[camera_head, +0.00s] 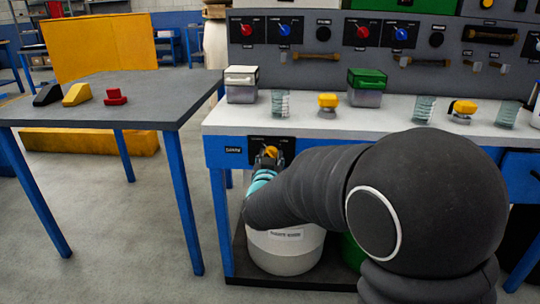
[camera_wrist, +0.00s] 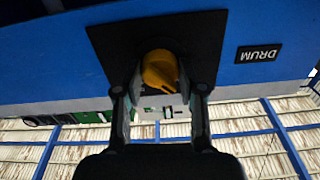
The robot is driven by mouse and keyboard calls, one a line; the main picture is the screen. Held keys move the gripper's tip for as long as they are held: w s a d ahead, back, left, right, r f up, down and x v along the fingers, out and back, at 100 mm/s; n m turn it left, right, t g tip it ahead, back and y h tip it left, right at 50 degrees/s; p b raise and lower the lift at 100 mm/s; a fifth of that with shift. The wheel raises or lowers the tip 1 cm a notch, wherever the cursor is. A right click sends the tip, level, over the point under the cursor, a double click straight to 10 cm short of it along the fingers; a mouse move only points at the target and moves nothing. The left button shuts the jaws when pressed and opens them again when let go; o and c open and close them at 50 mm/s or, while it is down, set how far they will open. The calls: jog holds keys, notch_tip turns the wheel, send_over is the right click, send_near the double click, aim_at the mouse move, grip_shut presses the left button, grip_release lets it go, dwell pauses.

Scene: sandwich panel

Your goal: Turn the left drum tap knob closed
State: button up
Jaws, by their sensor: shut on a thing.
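The left drum tap knob is yellow and sits on a black plate (camera_head: 284,146) on the blue front of the workbench; the knob (camera_head: 271,151) is partly hidden by my gripper in the head view. In the wrist view the knob (camera_wrist: 159,69) lies between the two fingers, and its ridge is tilted off the plate's edges. My gripper (camera_head: 267,160) reaches up to it from the front; the wrist view shows my gripper (camera_wrist: 161,80) shut on the knob. A label reading DRUM (camera_wrist: 259,53) is beside the plate.
A white drum (camera_head: 286,250) stands under the bench, with a green drum (camera_head: 352,252) partly hidden by my arm. The bench top (camera_head: 350,121) carries lidded boxes, glasses and yellow-topped items. A grey table (camera_head: 140,103) with small wedges stands left. Floor between them is clear.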

jog(key=shift+n, duration=0.5)
jog(key=o, duration=1.1)
jog(key=shift+o, duration=0.2)
jog(key=s, duration=1.2)
jog(key=shift+a, duration=0.2)
